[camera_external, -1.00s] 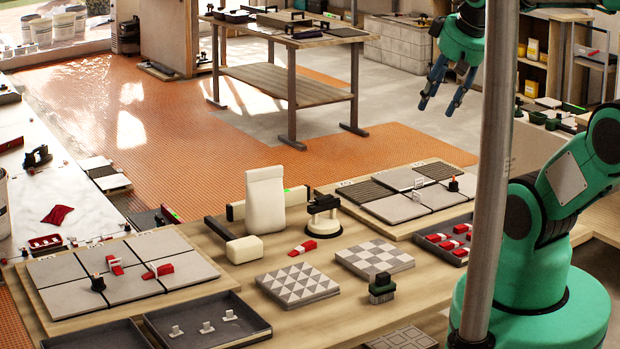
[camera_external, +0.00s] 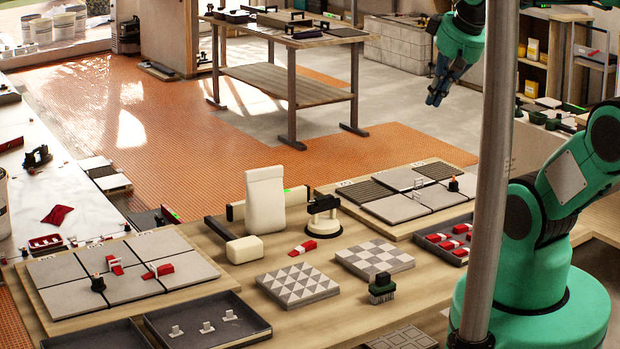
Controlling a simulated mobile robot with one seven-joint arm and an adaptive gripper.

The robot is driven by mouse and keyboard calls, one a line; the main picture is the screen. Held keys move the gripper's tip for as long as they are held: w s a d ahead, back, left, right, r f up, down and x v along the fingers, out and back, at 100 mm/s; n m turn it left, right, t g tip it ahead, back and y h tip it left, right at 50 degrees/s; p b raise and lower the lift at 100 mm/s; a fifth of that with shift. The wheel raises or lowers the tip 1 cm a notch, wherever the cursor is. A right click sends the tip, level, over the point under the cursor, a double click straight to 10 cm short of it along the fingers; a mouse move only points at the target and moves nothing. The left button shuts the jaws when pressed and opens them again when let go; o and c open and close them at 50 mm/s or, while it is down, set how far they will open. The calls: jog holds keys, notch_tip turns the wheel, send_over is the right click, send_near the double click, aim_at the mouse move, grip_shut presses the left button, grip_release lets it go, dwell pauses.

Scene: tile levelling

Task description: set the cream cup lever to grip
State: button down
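The cream cup (camera_external: 322,228) stands on the wooden workbench near its far edge, between the two tile boards. It has a round cream base with a dark rim. A black handle or lever (camera_external: 323,204) sits on top; its setting is too small to tell. My gripper (camera_external: 435,101) hangs high in the air at the upper right, well apart from the cup. Its dark fingers point down and left, and their tips are drawn close together with nothing seen between them.
A metal post (camera_external: 494,170) stands before my arm.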

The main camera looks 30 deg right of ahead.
jog(key=w, duration=1.5)
jog(key=g, duration=0.2)
send_over(310, 201)
jog(key=s, duration=0.3)
notch_tip(310, 201, down, 26)
jog(key=shift+w+d+b, duration=0.2)
jog(key=shift+d+b, duration=0.2)
jog(key=x, duration=0.4)
jog(key=b+x, duration=0.1)
jog(key=x, duration=0.3)
jog(key=s+b+x, duration=0.1)
jog(key=x, duration=0.3)
jog(key=shift+a+f, duration=0.35)
jog(key=shift+f, duration=0.65)
